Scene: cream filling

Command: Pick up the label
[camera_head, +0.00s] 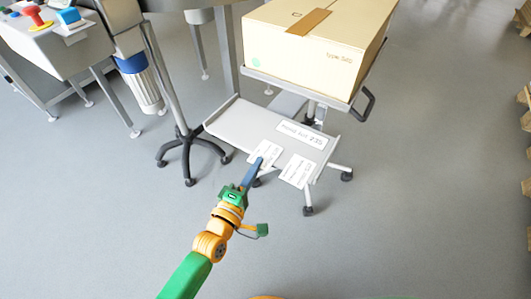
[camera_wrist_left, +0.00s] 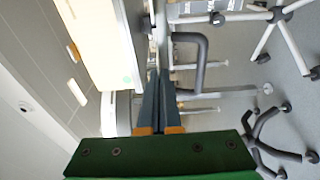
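Several white printed labels lie on the grey lower shelf (camera_head: 235,118) of a cart in the head view. One small label (camera_head: 268,152) is at the shelf's front edge, a second small label (camera_head: 297,171) is to its right, and a wider label (camera_head: 302,134) is behind them. My left gripper (camera_head: 257,164) overlaps the near side of the first small label in the picture; I cannot tell whether it touches it. In the left wrist view its two dark fingers (camera_wrist_left: 157,88) are together, with nothing visible between them. My right gripper is not in view.
A cardboard box (camera_head: 310,50) sits on the cart's upper shelf, above and behind the labels, with a black handle (camera_head: 363,105) at the right. A machine with buttons (camera_head: 60,35) and a wheeled stand (camera_head: 190,147) are to the left. Floor in front is clear.

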